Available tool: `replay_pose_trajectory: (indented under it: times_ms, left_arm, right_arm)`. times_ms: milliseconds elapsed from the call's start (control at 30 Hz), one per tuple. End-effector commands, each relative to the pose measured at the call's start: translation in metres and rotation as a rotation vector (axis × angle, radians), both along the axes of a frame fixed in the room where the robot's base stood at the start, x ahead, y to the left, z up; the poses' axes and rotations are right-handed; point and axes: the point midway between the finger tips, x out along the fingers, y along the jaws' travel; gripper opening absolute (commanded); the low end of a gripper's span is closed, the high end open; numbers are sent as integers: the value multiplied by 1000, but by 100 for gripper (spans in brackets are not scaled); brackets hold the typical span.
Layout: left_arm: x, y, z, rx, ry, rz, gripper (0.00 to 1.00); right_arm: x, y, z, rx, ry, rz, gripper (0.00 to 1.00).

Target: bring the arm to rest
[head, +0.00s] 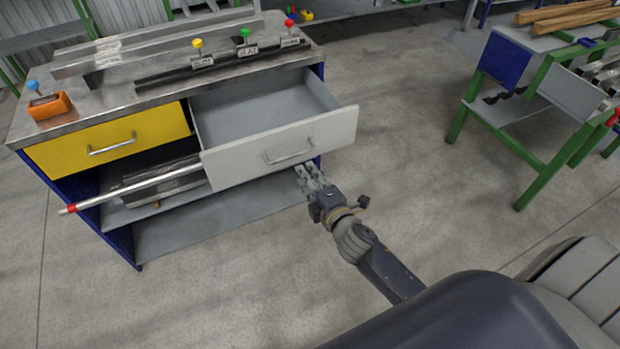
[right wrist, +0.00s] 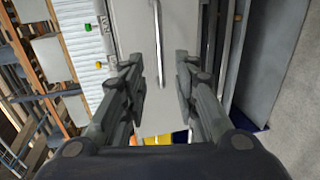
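The grey drawer (head: 270,150) of the workbench is pulled out and looks empty inside. Its bar handle (head: 289,157) is on the front panel. My right gripper (head: 308,176) is just below and right of the handle, near the lower edge of the drawer front. In the right wrist view its two fingers (right wrist: 161,70) are spread apart, with the drawer handle (right wrist: 157,45) showing in the gap between them. They do not close on it; the exact distance to it cannot be told. My left gripper is not in view.
The yellow drawer (head: 110,143) beside it is shut. The bench top (head: 130,95) carries metal bars, coloured knobs and an orange block (head: 49,106). A red-tipped rod (head: 130,190) sticks out below. A green-legged table (head: 530,110) stands right. The floor (head: 420,180) between is clear.

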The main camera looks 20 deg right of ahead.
Motion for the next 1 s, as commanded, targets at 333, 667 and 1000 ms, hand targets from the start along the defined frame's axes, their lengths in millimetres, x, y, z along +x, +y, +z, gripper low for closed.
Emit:
replay_pose_trajectory:
  times_ms: [333,667,1000]
  left_arm:
    - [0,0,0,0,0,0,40]
    - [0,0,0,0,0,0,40]
    - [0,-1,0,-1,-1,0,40]
  right_arm:
    - [-7,-1,2,-1,-1,-1,28]
    - [-7,-1,0,2,3,-1,28]
    - [-61,-9,-162,285,321,-130,28]
